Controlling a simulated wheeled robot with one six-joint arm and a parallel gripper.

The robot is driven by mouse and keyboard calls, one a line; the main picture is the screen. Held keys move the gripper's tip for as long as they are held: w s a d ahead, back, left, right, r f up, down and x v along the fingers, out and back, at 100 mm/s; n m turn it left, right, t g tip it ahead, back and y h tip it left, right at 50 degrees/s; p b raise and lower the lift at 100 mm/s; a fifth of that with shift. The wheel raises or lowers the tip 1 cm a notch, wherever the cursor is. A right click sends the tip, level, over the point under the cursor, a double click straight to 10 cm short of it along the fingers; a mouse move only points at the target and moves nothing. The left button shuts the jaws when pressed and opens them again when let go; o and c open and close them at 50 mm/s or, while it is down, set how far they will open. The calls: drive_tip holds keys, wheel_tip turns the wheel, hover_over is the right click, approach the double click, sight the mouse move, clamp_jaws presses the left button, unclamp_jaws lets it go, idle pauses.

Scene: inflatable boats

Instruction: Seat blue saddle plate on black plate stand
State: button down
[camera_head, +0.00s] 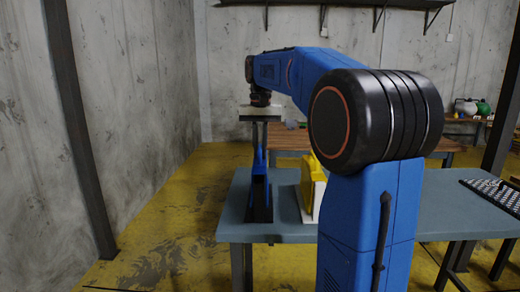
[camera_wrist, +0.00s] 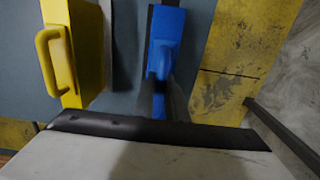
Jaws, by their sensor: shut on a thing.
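The blue saddle plate (camera_head: 260,188) stands upright at the left end of the grey table. It also shows in the wrist view as a blue block (camera_wrist: 168,28) with a raised grip. My gripper (camera_head: 259,150) points straight down from above, and its dark fingers (camera_wrist: 163,82) are shut on the blue plate's grip. The black plate stand (camera_head: 262,213) shows as a dark upright shape directly at the blue plate. The two overlap in view, so I cannot tell whether the plate rests in the stand or hangs just above it.
A yellow block with a handle (camera_head: 313,186) stands close to the right of the blue plate, against a white piece. The table's left edge (camera_head: 226,205) is close by. A dark perforated item (camera_head: 492,192) lies at the table's right end.

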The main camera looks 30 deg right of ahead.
drive_tip(key=shift+f, duration=0.95)
idle(0.3)
drive_tip(key=c, duration=1.7)
unclamp_jaws()
wheel_tip(320, 180, up, 17)
drive_tip(key=shift+r, duration=0.2)
drive_tip(key=s+a+f+n+t, duration=0.1)
drive_tip(key=s+a+f+n, duration=0.1)
drive_tip(key=s+a+f, duration=0.4)
drive_tip(key=s+a+f+n+t, duration=0.1)
drive_tip(key=s+a+f+n, duration=0.1)
drive_tip(key=s+a+f, duration=0.5)
drive_tip(key=s+f+n+t, duration=0.1)
drive_tip(key=s+f, duration=0.4)
drive_tip(key=f, duration=0.3)
drive_tip(key=s+a+f+n, duration=0.1)
drive_tip(key=s+f, duration=0.5)
drive_tip(key=f, duration=0.2)
drive_tip(key=s+a+f+t, duration=0.1)
drive_tip(key=s+f, duration=0.4)
drive_tip(key=f, duration=0.3)
drive_tip(key=shift+s+a+f+n+t, duration=0.2)
drive_tip(key=shift+s+a+n+t, duration=0.1)
drive_tip(key=shift+s+n, duration=0.1)
